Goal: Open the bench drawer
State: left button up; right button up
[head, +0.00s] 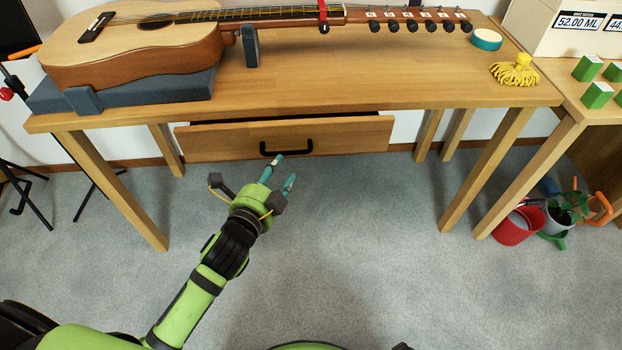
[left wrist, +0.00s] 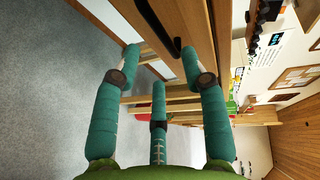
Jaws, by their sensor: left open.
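The bench drawer (head: 225,142) has a wooden front under the bench top, with a black bar handle (head: 287,149) at its middle. A dark gap shows above the front, which stands slightly out from the bench. My left gripper (head: 281,173) is open and empty, its teal fingertips just below and in front of the handle in the head view. In the left wrist view the handle (left wrist: 158,24) lies ahead of the spread fingertips (left wrist: 160,60), beside the drawer front (left wrist: 198,30). I cannot tell whether any finger touches it. My right gripper is not in view.
The wooden bench (head: 370,75) carries a guitar (head: 180,40) on a dark blue cradle (head: 150,95), a teal tape roll (head: 487,40) and a yellow tufted object (head: 515,72). Bench legs flank the drawer. A red bucket (head: 517,225) stands at right. The grey floor before the drawer is clear.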

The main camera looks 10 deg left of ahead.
aim_at(288, 152)
pick_arm(q)
jog(key=b+x, duration=0.1)
jog(key=x, duration=0.6)
jog(key=shift+w+a+r, duration=0.1)
jog(key=shift+w, duration=0.05)
grip_shut()
